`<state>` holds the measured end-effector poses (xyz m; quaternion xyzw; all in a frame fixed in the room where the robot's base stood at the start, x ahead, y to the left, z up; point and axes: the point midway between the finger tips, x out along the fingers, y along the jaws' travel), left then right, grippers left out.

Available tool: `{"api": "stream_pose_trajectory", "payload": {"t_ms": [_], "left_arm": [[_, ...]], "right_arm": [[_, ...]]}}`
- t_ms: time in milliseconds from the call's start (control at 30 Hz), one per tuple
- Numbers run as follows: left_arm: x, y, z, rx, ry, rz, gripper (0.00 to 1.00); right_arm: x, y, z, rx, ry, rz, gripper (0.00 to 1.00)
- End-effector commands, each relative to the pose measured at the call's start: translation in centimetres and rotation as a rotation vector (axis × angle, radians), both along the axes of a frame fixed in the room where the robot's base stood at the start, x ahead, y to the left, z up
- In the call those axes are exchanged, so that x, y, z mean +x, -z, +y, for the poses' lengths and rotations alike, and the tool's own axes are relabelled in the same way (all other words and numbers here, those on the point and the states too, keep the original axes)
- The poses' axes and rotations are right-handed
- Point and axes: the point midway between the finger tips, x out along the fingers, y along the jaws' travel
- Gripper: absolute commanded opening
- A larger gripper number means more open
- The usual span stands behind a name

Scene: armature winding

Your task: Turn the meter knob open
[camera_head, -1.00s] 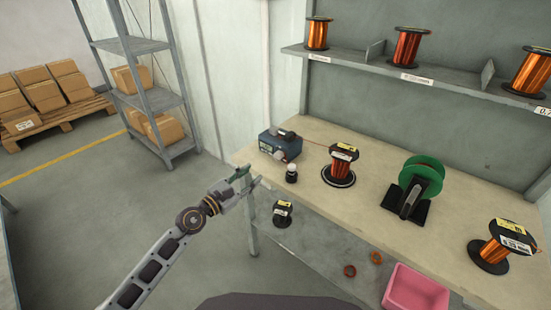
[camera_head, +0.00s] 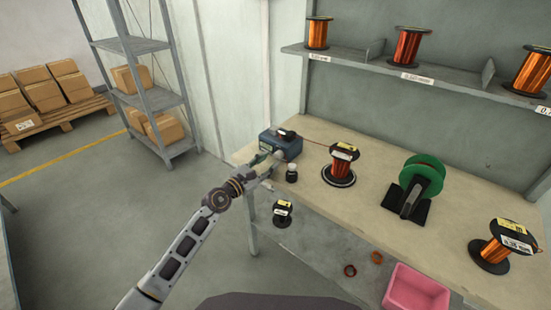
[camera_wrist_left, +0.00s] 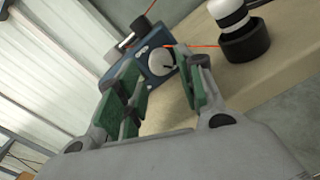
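The meter (camera_head: 283,143) is a blue box at the back left corner of the bench. In the left wrist view the meter (camera_wrist_left: 128,58) shows its front, with a round pale knob (camera_wrist_left: 161,62) bearing a dark pointer. My left gripper (camera_head: 265,165) is at the bench's left edge, just in front of the meter, and partly covers its front in the head view. In the left wrist view its green-padded fingers (camera_wrist_left: 168,92) are spread, with the knob seen beyond the gap between them. I cannot tell whether they touch anything. My right gripper is not in view.
A copper spool (camera_head: 338,168) stands farther right, with a thin wire running to the meter. A green reel (camera_head: 423,172) and another spool (camera_head: 500,247) stand farther along the bench (camera_head: 375,177).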

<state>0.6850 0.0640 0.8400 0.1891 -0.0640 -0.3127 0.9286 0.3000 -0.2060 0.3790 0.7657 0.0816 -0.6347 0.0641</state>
Motion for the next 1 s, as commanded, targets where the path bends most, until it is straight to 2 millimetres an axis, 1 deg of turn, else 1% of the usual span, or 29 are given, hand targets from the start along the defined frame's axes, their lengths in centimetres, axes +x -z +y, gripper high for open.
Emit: {"api": "stream_pose_trajectory", "payload": {"t_ms": [167, 400, 633, 900, 967, 1000], "left_arm": [[1.4, -0.1, -1.2, -0.001, 0.001, -0.001, 0.38], [3.0, 0.0, -2.3, -0.001, 0.0, -0.001, 0.38], [3.6, 0.0, -2.8, 0.0, 0.001, 0.0, 0.38], [3.6, 0.0, -2.8, 0.001, 0.001, 0.0, 0.38], [3.6, 0.0, -2.8, 0.001, 0.001, 0.0, 0.31], [3.6, 0.0, -2.8, 0.001, 0.001, 0.0, 0.26]], "right_arm": [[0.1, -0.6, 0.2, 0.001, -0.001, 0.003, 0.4], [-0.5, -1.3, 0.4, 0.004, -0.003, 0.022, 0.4], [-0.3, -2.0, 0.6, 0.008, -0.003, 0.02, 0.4], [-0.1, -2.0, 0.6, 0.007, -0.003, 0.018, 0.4], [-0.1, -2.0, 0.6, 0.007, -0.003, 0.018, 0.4], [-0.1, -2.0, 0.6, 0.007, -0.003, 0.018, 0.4]]}}
